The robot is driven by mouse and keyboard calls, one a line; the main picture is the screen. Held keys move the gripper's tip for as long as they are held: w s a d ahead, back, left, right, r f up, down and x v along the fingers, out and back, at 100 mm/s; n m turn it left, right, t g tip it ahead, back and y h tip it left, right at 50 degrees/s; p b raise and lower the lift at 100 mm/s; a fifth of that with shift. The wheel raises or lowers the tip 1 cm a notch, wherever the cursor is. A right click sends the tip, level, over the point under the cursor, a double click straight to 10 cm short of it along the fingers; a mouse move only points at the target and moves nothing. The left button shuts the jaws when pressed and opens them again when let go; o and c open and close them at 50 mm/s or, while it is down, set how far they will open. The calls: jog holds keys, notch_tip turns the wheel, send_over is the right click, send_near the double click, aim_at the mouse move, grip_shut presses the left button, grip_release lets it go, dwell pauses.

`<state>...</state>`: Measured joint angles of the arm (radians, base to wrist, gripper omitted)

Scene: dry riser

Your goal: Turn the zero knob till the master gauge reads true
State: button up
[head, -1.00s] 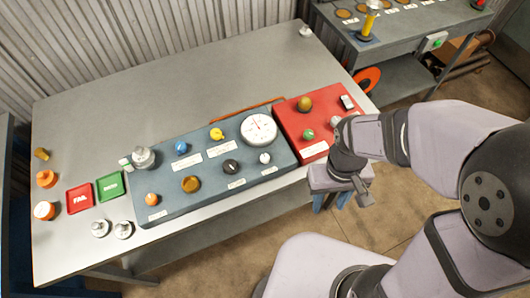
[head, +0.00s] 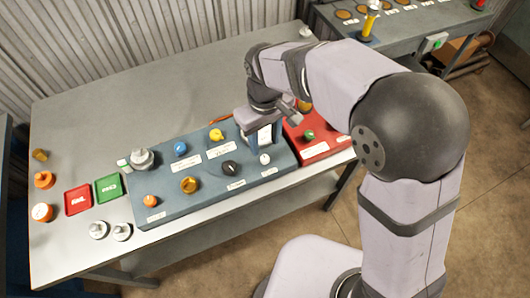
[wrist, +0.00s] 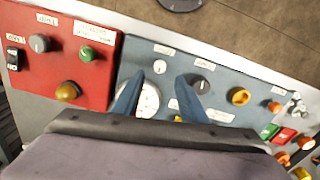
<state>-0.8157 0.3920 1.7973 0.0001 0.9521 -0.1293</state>
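The master gauge, a round white dial (wrist: 149,101), sits on the blue panel (head: 215,192); my gripper hides most of it in the head view. Its needle reading cannot be made out now. A small white knob (head: 265,158) is on the panel just in front of the gauge, and it also shows in the wrist view (wrist: 159,66). A black knob (head: 230,168) lies to its left. The labels are too small to read, so I cannot tell for sure which is the zero knob. My gripper (head: 265,148) is open and empty above the gauge, its blue fingers (wrist: 160,84) apart.
The red panel (wrist: 62,66) with green, grey and amber knobs and a switch adjoins the blue one. Yellow, blue, orange and amber knobs share the blue panel. Red (head: 78,200) and green (head: 109,188) trays and loose fittings lie at left.

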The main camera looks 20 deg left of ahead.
aim_at(265, 158)
jog(key=shift+f+p, duration=1)
jog(key=shift+f, duration=2.55)
grip_shut()
